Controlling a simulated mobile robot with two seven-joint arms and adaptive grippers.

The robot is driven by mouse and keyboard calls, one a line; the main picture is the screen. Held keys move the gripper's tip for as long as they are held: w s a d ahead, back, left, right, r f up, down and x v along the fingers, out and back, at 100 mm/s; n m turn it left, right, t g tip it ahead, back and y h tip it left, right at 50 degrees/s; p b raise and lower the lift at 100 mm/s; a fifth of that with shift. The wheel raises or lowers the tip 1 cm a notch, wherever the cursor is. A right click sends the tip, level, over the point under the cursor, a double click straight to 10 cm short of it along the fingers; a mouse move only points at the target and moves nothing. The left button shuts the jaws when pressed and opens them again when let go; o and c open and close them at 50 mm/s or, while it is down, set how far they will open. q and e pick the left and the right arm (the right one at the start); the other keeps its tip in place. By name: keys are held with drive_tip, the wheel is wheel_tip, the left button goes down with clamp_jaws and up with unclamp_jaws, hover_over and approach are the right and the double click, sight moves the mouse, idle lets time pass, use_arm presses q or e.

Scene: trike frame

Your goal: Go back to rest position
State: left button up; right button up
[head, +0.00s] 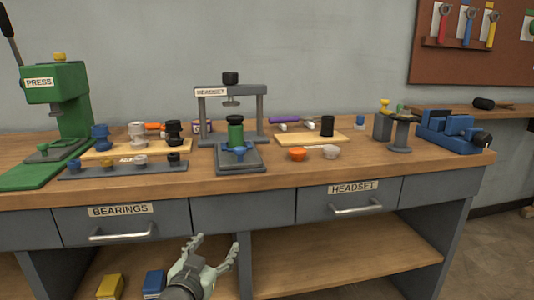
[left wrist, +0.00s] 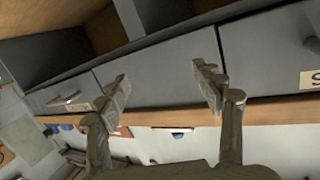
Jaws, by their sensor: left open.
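My left gripper (head: 212,252) is low in the head view, in front of the workbench and below its tabletop. Its two fingers are spread apart with nothing between them. In the left wrist view the same open fingers (left wrist: 160,85) stand in front of the grey drawer fronts (left wrist: 171,72), and the gap between them is empty. My right gripper is not in either view.
The wooden workbench (head: 300,175) carries a green press (head: 58,105), a grey headset stand (head: 232,108), a blue vise (head: 450,132) and small parts. Drawers labelled BEARINGS (head: 120,222) and HEADSET (head: 350,200) are shut. Yellow (head: 110,286) and blue bins (head: 153,282) sit below.

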use_arm(q)
drive_tip(key=s+a+f+n+g+y, duration=0.15)
drive_tip(key=s+a+f+g, duration=0.3)
drive_tip(key=s+f, duration=0.45)
drive_tip(key=s+a+f+g+y, duration=0.25)
drive_tip(key=s+a+f, duration=0.3)
drive_tip(key=f, duration=0.55)
drive_tip(key=s+a+f+g, duration=0.2)
drive_tip(key=s+f+g, duration=0.1)
drive_tip(key=s, duration=0.6)
drive_tip(key=s+a+f+g, duration=0.2)
drive_tip(key=s+f, duration=0.3)
drive_tip(key=s, duration=0.4)
drive_tip(key=shift+s+a+f+g+p, duration=0.25)
drive_tip(key=shift+a+f+g+p, duration=0.1)
drive_tip(key=shift+g, duration=0.15)
drive_tip(key=shift+n, duration=0.25)
